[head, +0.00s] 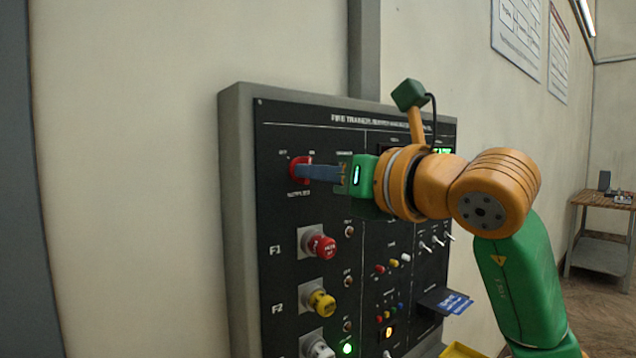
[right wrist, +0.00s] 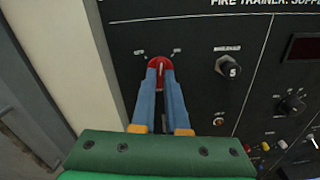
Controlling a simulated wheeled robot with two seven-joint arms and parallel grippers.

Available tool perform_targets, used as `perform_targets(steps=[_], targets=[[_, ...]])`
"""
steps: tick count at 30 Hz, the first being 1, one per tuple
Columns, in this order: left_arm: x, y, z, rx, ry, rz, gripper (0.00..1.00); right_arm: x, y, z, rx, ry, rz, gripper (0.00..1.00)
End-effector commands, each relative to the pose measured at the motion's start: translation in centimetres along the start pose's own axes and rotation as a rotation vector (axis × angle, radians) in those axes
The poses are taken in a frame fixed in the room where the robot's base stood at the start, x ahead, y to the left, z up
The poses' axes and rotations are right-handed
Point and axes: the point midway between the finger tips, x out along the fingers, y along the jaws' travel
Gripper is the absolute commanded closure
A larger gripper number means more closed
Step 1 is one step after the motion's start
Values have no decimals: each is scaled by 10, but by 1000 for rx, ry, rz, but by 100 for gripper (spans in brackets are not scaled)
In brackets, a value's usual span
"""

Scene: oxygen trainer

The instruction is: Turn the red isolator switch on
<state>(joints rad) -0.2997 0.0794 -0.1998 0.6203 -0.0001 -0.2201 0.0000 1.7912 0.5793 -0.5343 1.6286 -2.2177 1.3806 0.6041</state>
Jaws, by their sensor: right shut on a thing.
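The red isolator switch (head: 299,170) is a round red knob at the top left of the black panel. It also shows in the right wrist view (right wrist: 159,64), with a pale pointer line standing near upright between two small labels above it. My right gripper (head: 306,172) reaches it from the right. Its two blue fingers (right wrist: 159,75) are shut on the knob and hide its lower part. My left gripper is not in view.
The panel (head: 237,200) has a grey frame and stands against a pale wall. Below the switch are a red knob (head: 322,245), a yellow knob (head: 321,303) and several small toggles. A blue card (head: 445,301) sticks out at the lower right. A side table (head: 602,203) stands far right.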

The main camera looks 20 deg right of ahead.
Motion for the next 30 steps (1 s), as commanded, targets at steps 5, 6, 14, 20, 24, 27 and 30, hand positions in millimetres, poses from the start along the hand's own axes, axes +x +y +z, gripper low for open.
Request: perform_targets(steps=[5,6,14,20,24,27,30], targets=[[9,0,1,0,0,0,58,-1,0,0,162,-8,1,100],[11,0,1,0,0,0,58,-1,0,0,198,-8,1,100],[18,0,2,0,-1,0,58,-1,0,2,409,-9,2,100],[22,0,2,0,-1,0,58,-1,0,2,526,-9,3,100],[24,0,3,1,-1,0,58,-1,0,3,582,-10,3,100],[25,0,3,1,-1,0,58,-1,0,3,609,-10,3,100],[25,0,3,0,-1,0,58,-1,1,4,624,-10,3,100]])
